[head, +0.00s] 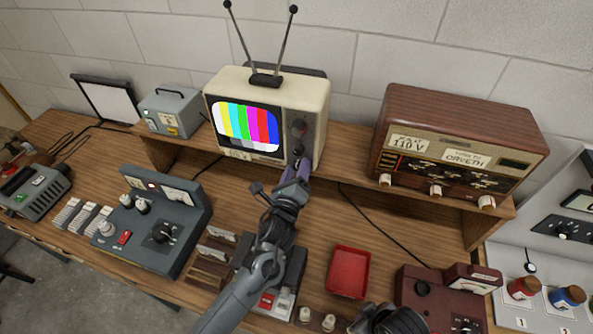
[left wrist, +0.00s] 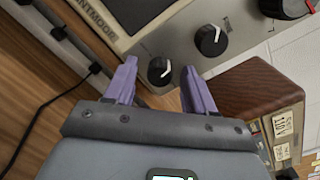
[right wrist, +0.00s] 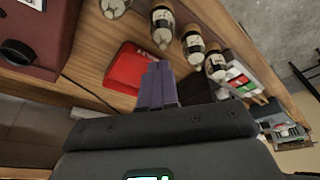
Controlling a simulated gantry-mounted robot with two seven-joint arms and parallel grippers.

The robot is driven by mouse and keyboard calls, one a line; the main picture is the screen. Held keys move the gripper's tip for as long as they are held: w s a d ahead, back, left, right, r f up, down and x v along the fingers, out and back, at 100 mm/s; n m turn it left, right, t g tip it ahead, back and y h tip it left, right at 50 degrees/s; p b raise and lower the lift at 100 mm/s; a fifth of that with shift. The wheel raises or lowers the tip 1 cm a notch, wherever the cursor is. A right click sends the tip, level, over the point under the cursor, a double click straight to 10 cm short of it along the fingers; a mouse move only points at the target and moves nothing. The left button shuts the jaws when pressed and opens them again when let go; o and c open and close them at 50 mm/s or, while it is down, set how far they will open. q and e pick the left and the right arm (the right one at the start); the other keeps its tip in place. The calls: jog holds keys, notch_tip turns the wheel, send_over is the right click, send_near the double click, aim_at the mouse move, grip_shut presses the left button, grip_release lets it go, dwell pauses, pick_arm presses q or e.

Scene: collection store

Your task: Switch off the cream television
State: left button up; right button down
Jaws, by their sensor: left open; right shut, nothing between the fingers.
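The cream television (head: 316,112) stands on the raised wooden shelf, its screen (head: 246,127) lit with colour bars. My left gripper (head: 297,172) is open just below and in front of this panel. In its wrist view its purple fingers (left wrist: 160,82) point at the panel, with the smaller knob in line with the gap; contact cannot be told. My right gripper (right wrist: 155,82) is shut and empty, near the red tray.
A brown wooden radio (head: 455,145) stands right of the television, and a grey metal box (head: 172,112) stands left. A blue-grey control unit (head: 150,225), a red tray (head: 349,272) and a dark red device (head: 440,298) sit on the bench below. Two antennas rise from the television.

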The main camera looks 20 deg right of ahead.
pick_arm(q)
grip_shut()
pick_arm(e)
jog(key=shift+a, duration=0.1)
pick_arm(q)
jog(key=shift+n, duration=0.3)
pick_arm(e)
jog(key=shift+f, duration=0.1)
pick_arm(q)
jog(key=n, duration=0.7)
jog(key=shift+g, duration=0.3)
jog(key=n, duration=0.4)
pick_arm(e)
jog(key=shift+r, duration=0.2)
pick_arm(q)
jog(key=shift+n+g, duration=0.3)
jog(key=shift+n, duration=1.6)
pick_arm(e)
jog(key=shift+r, duration=0.15)
